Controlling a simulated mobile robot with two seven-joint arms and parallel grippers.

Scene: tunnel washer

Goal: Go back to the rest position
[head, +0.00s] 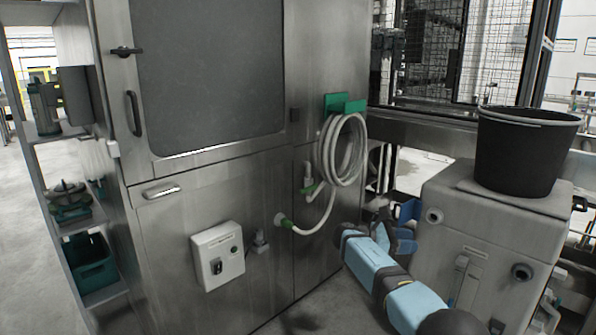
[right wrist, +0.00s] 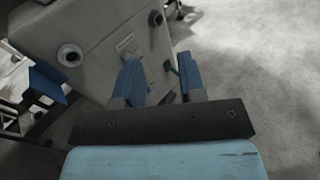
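My right arm comes in from the bottom right of the head view, with light blue links. My right gripper (head: 403,243) is beside the left side of the grey box-shaped unit and is partly hidden by the arm. In the right wrist view, its two blue fingers (right wrist: 159,80) stand apart with nothing held between them. The grey unit (right wrist: 105,45) is beyond the fingers there, and I cannot tell the exact gap. My left gripper is not in view.
The grey unit (head: 480,240) carries a black bucket (head: 525,150). A blue bracket (head: 408,210) is at its left. A steel cabinet (head: 170,230) holds a coiled hose (head: 342,150) and a control box (head: 217,255). Shelves (head: 75,222) stand at the left. Clear floor (right wrist: 270,80) shows at right.

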